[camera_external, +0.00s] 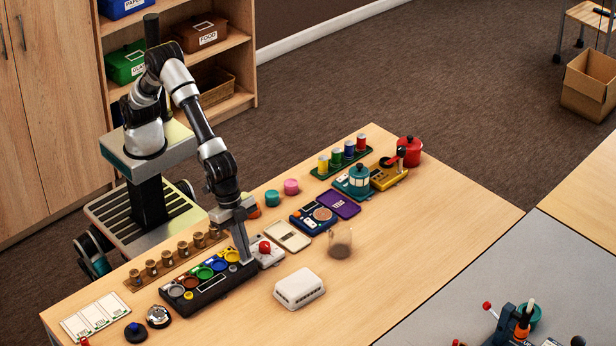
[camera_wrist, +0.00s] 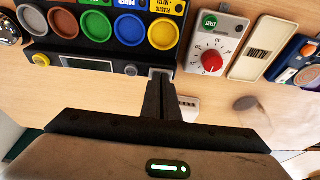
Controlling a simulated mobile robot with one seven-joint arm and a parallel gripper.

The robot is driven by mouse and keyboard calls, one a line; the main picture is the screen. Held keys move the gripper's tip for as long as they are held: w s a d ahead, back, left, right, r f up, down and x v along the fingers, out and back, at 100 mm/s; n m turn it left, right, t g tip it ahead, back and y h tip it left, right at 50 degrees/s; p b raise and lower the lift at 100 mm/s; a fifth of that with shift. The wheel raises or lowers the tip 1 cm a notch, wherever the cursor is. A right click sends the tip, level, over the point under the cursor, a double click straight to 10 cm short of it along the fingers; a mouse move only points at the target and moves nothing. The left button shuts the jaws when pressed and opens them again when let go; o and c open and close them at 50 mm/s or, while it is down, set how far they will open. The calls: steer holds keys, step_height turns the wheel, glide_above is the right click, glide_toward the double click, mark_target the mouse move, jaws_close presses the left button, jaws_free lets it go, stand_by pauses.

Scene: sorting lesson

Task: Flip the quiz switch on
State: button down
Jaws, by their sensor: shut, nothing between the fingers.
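The black quiz panel (camera_external: 222,291) lies near the left front of the table, with a row of coloured round pads. In the wrist view the panel (camera_wrist: 98,52) also shows a dark screen, a yellow button and a small grey round knob (camera_wrist: 130,70). A light grey piece (camera_wrist: 160,71) at the panel's corner, perhaps the switch, is mostly hidden behind my fingertips; I cannot tell its position. My gripper (camera_external: 247,261) is shut and empty, pointing down at the panel's right end. In the wrist view its fingertips (camera_wrist: 161,82) overlap that corner; contact is unclear.
A white box with a red dial (camera_wrist: 209,60) stands close right of my gripper. A white slotted box (camera_external: 299,288) sits in front of it.

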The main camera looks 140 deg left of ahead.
steer(key=shift+a, duration=0.35)
steer(key=shift+r, duration=0.1)
steer(key=shift+r+p, duration=0.3)
steer(key=p+v, duration=0.4)
steer(key=v, duration=0.9)
steer(key=shift+w+a+r, duration=0.15)
steer(key=shift+w+a, duration=0.1)
steer(key=shift+w, duration=0.1)
